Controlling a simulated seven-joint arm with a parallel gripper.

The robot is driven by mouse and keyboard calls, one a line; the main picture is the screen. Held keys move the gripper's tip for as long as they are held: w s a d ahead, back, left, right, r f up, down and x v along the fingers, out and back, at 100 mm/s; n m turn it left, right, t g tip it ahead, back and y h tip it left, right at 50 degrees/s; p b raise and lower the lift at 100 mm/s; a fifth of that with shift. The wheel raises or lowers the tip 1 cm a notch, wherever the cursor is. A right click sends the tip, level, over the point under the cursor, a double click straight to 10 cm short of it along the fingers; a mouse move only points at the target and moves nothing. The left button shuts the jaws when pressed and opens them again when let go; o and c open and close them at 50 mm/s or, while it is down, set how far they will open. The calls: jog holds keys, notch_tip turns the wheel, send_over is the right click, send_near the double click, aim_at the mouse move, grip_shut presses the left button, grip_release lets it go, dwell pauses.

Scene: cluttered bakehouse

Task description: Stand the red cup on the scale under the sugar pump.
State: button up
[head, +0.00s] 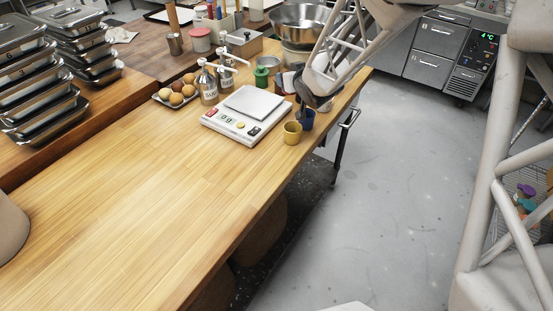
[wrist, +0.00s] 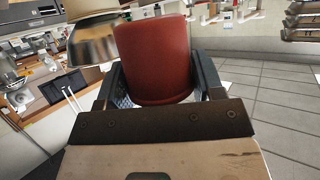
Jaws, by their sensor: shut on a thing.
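The red cup (wrist: 154,58) fills the middle of the wrist view, between the two dark fingers of my gripper (wrist: 156,80), which is shut on it. In the head view my gripper (head: 300,97) is at the far right edge of the wooden counter, right of the scale and near the blue cup; I cannot make out the red cup there. The white scale (head: 217,119) has an empty-looking square plate (head: 253,102). Two pump bottles (head: 208,87) (head: 225,76) stand behind the scale; their labels are too small to read, so I cannot tell which holds sugar.
A yellow cup (head: 292,133) and a blue cup (head: 307,121) stand right of the scale, near the counter edge. A green container (head: 262,77) is behind it. A tray of round buns (head: 176,95) lies left of the bottles. The front of the counter (head: 120,190) is clear.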

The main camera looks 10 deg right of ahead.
jog(key=s+a+f+n+g+y, duration=0.1)
jog(key=s+a+f+n+y, duration=0.1)
jog(key=s, duration=0.8)
jog(key=s+a+f+n+g+y, duration=0.1)
jog(key=s+a+f+n+y, duration=0.1)
jog(key=s, duration=0.8)
jog(key=s+a+f+n+g+y, duration=0.1)
jog(key=s+f, duration=0.3)
jog(key=s, duration=0.7)
jog(key=shift+a+f+n+y, duration=0.4)
jog(key=shift+a+y, duration=0.1)
jog(key=shift+a, duration=0.1)
jog(key=w, duration=0.9)
jog(key=w+a+f, duration=0.1)
jog(key=w, duration=0.4)
jog(key=shift+f, duration=0.1)
jog(key=shift+w+a, duration=0.1)
jog(key=shift+w, duration=0.45)
jog(key=shift+w+f, duration=0.2)
jog(key=shift+f, duration=0.45)
jog(key=shift+w+f, duration=0.15)
jog(key=shift+f, duration=0.85)
